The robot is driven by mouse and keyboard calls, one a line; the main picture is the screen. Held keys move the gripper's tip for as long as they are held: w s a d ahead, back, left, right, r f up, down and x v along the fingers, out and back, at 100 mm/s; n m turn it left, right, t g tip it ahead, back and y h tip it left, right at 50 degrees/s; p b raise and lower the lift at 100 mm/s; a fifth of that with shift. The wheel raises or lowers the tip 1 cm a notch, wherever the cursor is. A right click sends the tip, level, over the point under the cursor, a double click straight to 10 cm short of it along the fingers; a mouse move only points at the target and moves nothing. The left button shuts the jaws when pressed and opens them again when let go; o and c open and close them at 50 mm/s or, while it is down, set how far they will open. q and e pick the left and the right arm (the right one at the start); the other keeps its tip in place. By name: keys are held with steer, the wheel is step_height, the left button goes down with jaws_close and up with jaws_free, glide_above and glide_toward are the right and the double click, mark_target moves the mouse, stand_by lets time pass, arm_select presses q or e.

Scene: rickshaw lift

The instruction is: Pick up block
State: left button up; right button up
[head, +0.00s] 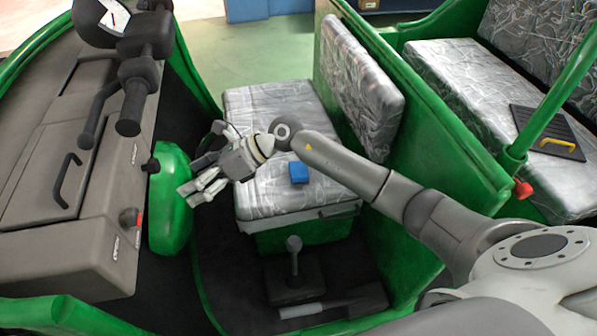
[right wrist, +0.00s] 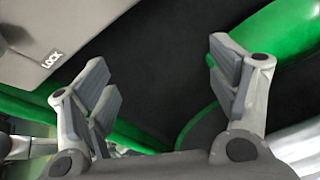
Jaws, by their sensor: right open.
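The block does not show in that view. My left gripper is not in view.
The grey dashboard (head: 75,185) with handles and a steering column (head: 140,80) stands at the left. A green wall and seat backrest (head: 362,85) rise to the right. A lever (head: 293,262) stands in front of the seat. A black board with a yellow handle (head: 547,133) lies on the rear seat.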

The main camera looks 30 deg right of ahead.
steer(key=w+d+f+n+g+h, duration=0.1)
steer(key=d+f+h, duration=0.15)
steer(key=d, duration=0.35)
steer(key=w+d+f+n+g+h, duration=0.1)
steer(key=d+f+n+h, duration=0.1)
steer(key=d+h, duration=0.25)
steer(key=g+h, duration=0.1)
steer(key=h, duration=0.4)
glide_toward(299, 168)
steer(key=shift+s+a+f, duration=0.1)
steer(key=shift+a+f, duration=0.05)
steer(key=shift+a, duration=0.05)
step_height(299, 168, down, 5)
steer(key=shift+f, duration=0.1)
steer(key=f, duration=0.3)
steer(key=f+p, duration=0.1)
steer(key=f, duration=0.1)
steer(key=shift+w, duration=0.3)
steer(key=c, duration=1.2)
